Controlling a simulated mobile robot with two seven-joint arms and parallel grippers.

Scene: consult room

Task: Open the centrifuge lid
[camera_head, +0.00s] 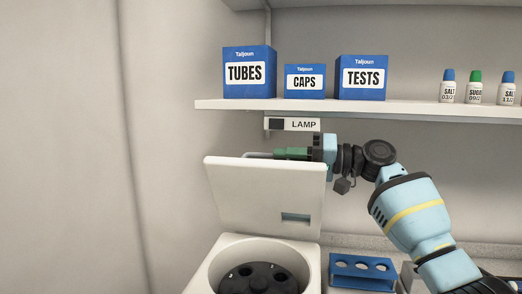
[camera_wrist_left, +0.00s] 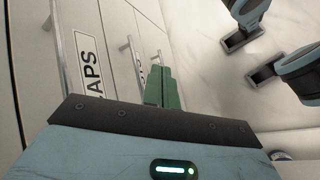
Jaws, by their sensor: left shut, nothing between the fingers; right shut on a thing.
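The white centrifuge (camera_head: 312,262) stands low in the middle of the head view. Its lid (camera_head: 262,190) is raised and stands nearly upright, so the bowl with the dark rotor (camera_head: 262,280) shows. My right gripper (camera_head: 280,154) is at the lid's top edge, its green fingers shut on the thin grey lid handle (camera_head: 257,155); the exact grip is partly hidden. My left gripper (camera_wrist_left: 164,87) shows only in the left wrist view. Its green fingers are shut and empty, near drawer fronts with bar handles.
A shelf (camera_head: 215,104) above holds blue boxes (camera_head: 250,73) and small bottles (camera_head: 447,86). A LAMP label (camera_head: 303,125) hangs just over my right gripper. A blue tube rack (camera_head: 362,270) stands right of the centrifuge. Labelled drawers (camera_wrist_left: 88,68) are close to my left gripper.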

